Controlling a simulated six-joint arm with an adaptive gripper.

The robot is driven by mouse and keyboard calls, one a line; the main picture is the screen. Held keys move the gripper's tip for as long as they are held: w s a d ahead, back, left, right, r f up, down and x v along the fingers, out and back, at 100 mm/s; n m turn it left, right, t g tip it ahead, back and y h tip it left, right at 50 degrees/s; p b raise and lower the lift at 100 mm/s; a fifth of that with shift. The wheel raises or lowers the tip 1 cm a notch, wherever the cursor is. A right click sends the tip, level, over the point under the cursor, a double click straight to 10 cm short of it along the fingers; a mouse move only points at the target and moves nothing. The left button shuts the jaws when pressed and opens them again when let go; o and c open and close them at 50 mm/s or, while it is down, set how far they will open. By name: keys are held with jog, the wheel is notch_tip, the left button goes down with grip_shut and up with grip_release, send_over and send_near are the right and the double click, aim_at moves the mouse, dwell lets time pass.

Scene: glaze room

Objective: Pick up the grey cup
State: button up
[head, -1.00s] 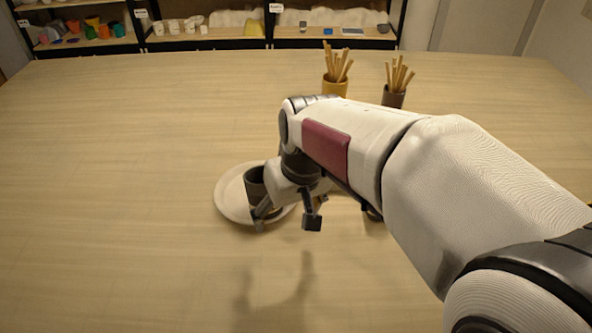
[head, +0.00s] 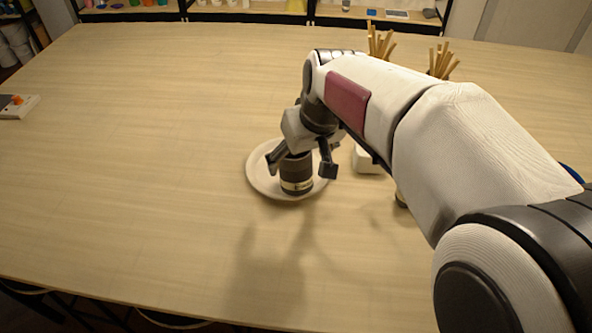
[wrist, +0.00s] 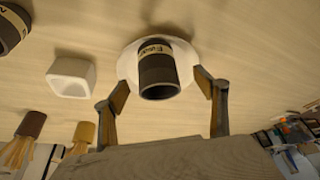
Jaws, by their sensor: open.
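The grey cup (head: 296,176) stands upright on a round white plate (head: 257,174). It is dark grey with a cream band near its base; in the wrist view the cup (wrist: 158,72) shows writing on the band, and its mouth faces my gripper. The plate (wrist: 128,66) shows behind it there. My gripper (head: 302,164) is open, just above and around the cup's upper part. In the wrist view the fingers of my gripper (wrist: 160,88) are on either side of the cup, with a visible gap at each side.
A white square bowl (wrist: 72,77) stands beside the plate, partly behind my arm. Another dark cup with a pale band (wrist: 10,30) is farther over. Two pots, one brown (wrist: 31,123) and one yellow (wrist: 83,131), hold wooden sticks.

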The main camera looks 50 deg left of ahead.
jog(key=shift+x, duration=0.85)
jog(key=shift+a+f, duration=0.1)
jog(key=shift+w+x, duration=0.2)
jog(key=shift+x, duration=1.05)
jog(key=shift+w+x, duration=0.15)
jog(key=shift+x, duration=1.1)
jog(key=shift+a, duration=0.1)
jog(key=c, duration=1.5)
jog(key=shift+r, duration=0.3)
notch_tip(320, 180, up, 10)
jog(key=shift+f, duration=0.2)
